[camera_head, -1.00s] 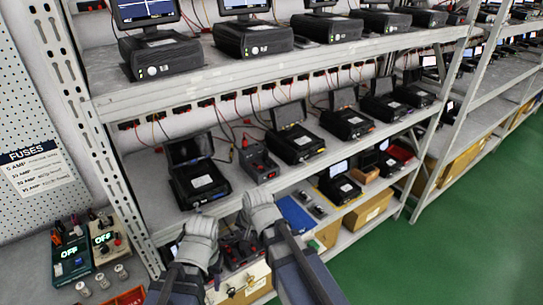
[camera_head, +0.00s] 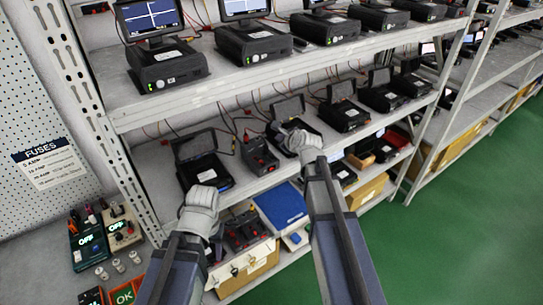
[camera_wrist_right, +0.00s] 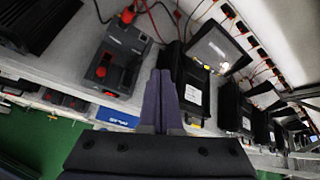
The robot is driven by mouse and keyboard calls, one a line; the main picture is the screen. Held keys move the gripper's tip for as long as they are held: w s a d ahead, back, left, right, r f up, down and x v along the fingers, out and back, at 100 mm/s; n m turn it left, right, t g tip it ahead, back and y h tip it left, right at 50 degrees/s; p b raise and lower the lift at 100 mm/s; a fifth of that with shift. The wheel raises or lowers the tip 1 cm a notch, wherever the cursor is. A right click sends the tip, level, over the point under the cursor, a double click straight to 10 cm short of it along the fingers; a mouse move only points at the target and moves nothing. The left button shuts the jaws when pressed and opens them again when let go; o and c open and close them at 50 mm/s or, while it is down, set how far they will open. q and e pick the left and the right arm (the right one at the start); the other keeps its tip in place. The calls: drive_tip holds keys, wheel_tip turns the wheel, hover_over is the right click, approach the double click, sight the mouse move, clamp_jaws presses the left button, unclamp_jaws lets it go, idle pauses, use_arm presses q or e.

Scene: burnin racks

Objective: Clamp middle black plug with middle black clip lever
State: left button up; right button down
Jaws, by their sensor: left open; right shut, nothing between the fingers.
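A dark clamp unit with red knobs (camera_head: 261,154) sits on the middle shelf between two black testers. It also shows in the right wrist view (camera_wrist_right: 118,58), left of my fingers. I cannot make out a separate middle black plug or clip lever on it. My right gripper (camera_head: 283,128) is over the shelf at the tester just right of the unit. In the wrist view its purple fingers (camera_wrist_right: 159,80) are together and empty, in front of that black tester (camera_wrist_right: 190,85). My left gripper (camera_head: 206,186) is open at the shelf's front edge, below the left tester (camera_head: 200,165).
The upper shelf edge (camera_head: 260,80) runs above both hands. Green floor at right is free.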

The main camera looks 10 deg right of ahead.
sight(274, 162)
drive_tip(key=shift+f, duration=0.15)
drive_tip(key=f+b, duration=0.2)
drive_tip(key=b, duration=0.1)
drive_tip(key=w+a+f+b, duration=0.1)
drive_tip(key=f+b, duration=0.1)
drive_tip(key=f, duration=0.1)
drive_tip(key=f+b, duration=0.3)
drive_tip(key=shift+w+a+f+b, duration=0.15)
drive_tip(key=shift+w+f+b, duration=0.05)
drive_tip(key=shift+w+b, duration=0.15)
idle(1.9)
drive_tip(key=shift+a+f+b, duration=0.1)
drive_tip(key=shift+f+b, duration=0.2)
drive_tip(key=shift+s, duration=0.1)
drive_tip(key=shift+a+f+b, duration=0.1)
drive_tip(key=shift+f+b, duration=0.1)
drive_tip(key=shift+b, duration=0.1)
idle(0.3)
idle(0.4)
drive_tip(key=shift+w+r, duration=0.2)
drive_tip(key=shift+r, duration=0.05)
